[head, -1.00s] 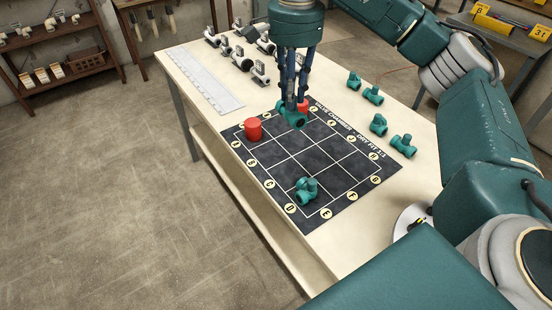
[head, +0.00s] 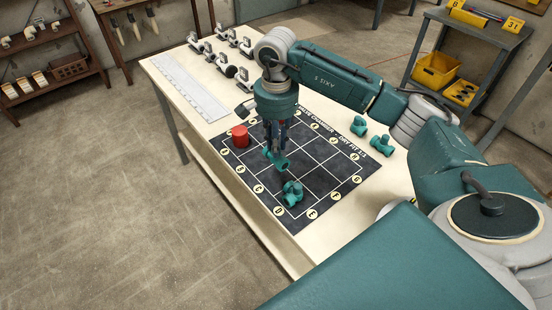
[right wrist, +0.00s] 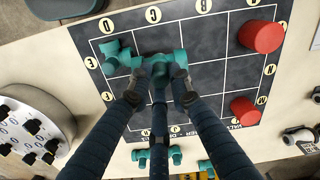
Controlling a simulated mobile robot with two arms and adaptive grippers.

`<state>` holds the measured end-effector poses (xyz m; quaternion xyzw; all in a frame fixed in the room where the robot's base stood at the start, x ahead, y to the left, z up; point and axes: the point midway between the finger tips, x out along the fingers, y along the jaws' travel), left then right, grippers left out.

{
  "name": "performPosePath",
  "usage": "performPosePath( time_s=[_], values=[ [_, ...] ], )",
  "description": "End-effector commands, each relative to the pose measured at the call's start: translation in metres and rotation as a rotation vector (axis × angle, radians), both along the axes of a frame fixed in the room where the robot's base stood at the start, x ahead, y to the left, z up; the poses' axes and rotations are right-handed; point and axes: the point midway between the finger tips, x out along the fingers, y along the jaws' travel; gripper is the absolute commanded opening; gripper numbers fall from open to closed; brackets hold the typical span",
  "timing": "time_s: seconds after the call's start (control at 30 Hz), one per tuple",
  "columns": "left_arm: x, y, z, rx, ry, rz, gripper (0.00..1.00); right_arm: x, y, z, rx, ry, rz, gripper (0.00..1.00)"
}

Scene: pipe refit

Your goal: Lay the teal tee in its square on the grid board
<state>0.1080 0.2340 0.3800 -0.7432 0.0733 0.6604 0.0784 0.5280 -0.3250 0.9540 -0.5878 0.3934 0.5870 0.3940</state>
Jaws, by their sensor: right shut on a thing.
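My right gripper (head: 273,150) is shut on a teal tee (head: 279,162) over the black grid board (head: 335,172). In the right wrist view the gripper's fingers (right wrist: 160,75) close around the held tee (right wrist: 150,62). The tee is over the lettered-edge side of the board; I cannot tell exactly how high above the surface it is. Another teal fitting (head: 292,192) lies on the board close to it, in a near corner square; it also shows in the right wrist view (right wrist: 112,54). My left gripper is not in view.
A red cylinder (head: 240,136) stands on the board; the right wrist view shows a second one (right wrist: 246,110). Loose teal fittings (head: 382,145) lie right of the board. Several grid squares are bare.

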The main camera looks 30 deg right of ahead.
Motion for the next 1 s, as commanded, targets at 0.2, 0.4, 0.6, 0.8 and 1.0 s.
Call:
performPosePath(
  time_s=[0.2,0.4,0.6,0.8,1.0],
  values=[
    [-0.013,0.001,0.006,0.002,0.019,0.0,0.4,0.0,0.001,-0.027,0.001,-0.001,0.0,0.0],
    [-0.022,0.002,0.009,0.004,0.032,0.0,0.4,-0.001,0.0,-0.045,0.0,0.002,0.0,0.0],
    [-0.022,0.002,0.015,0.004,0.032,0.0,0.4,0.0,0.001,-0.071,0.002,0.0,0.0,0.0],
    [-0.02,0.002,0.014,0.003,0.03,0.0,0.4,0.001,0.0,-0.072,0.001,-0.002,0.0,0.0],
    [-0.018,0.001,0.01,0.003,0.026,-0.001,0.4,0.001,0.0,-0.076,0.001,-0.002,0.0,0.23]
  ],
)
